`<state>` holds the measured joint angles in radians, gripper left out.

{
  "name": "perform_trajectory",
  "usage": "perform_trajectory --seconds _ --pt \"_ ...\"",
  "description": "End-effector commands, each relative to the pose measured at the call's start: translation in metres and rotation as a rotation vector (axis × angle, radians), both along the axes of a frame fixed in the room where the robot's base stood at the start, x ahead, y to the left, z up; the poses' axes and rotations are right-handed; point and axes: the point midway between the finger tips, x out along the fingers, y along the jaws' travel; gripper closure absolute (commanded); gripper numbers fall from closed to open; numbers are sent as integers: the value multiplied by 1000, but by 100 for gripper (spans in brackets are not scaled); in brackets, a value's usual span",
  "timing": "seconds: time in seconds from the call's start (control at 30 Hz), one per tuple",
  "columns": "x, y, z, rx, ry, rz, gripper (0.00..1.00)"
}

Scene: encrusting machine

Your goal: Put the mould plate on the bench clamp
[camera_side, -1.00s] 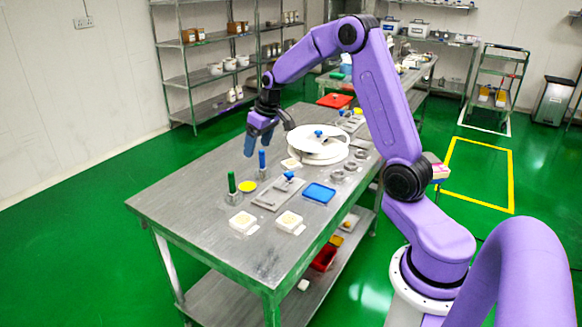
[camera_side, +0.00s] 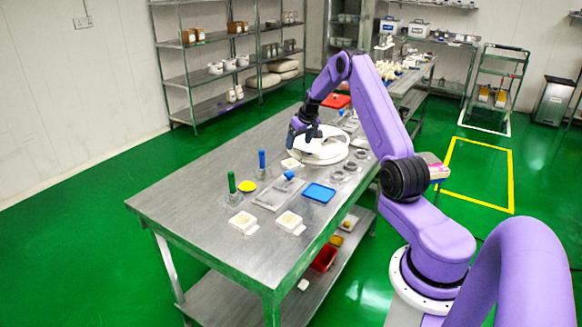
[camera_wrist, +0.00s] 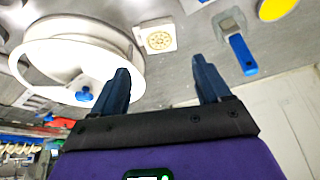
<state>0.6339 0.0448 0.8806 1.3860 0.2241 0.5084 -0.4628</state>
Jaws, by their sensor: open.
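I cannot tell for sure which piece is the mould plate. A cream square plate with a round pattern (camera_wrist: 159,40) lies beside the white round ring (camera_wrist: 60,52); it also shows in the side view (camera_side: 291,164). Two similar cream squares lie nearer the front, a left one (camera_side: 242,222) and a right one (camera_side: 289,222). A flat grey fixture with a blue handle (camera_side: 275,195), possibly the bench clamp, lies behind them. My gripper (camera_side: 303,138) is open and empty above the left part of the white ring; both fingers show apart in the wrist view (camera_wrist: 161,66).
A blue tray (camera_side: 319,193) and small metal rings (camera_side: 338,176) are to the right. The bench's front left is clear.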

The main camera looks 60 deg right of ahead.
Motion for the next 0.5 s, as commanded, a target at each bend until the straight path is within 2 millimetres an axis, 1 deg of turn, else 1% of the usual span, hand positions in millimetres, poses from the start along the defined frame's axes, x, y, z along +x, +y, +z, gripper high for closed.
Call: perform_trajectory --seconds 0.03,0.1,0.3,0.4,0.5 --pt "3 -1 -9 1 1 0 23" --pt "7 -3 -20 1 1 -1 23" --pt "17 -7 -47 0 1 0 23" --pt "21 -9 -56 0 0 0 23" --pt "23 -9 -60 -1 -1 1 23"
